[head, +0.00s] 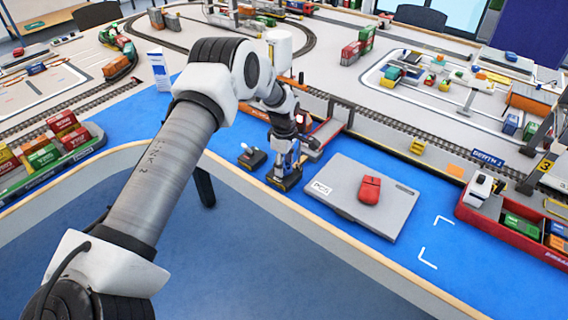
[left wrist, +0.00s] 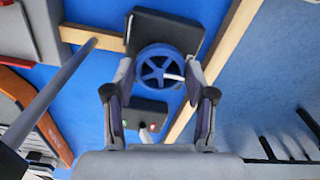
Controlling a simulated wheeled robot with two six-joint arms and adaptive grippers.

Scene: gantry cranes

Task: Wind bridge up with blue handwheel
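The blue handwheel (left wrist: 160,68) sits on a black box (left wrist: 178,30), which stands on the blue table edge. The black box also shows in the head view (head: 284,180), below my left gripper (head: 288,158). In the left wrist view, my left gripper (left wrist: 160,72) has its fingers apart, one on each side of the wheel. I see small gaps at the rim and cannot confirm contact. A pale handle shows at the wheel's right side. A grey deck with red edges (head: 327,134), possibly the bridge, lies just behind. My right gripper is not in view.
A small black control box (head: 252,158) is left of the wheel's box; it also shows in the wrist view (left wrist: 146,115). A red container tray (head: 500,232) is farther right.

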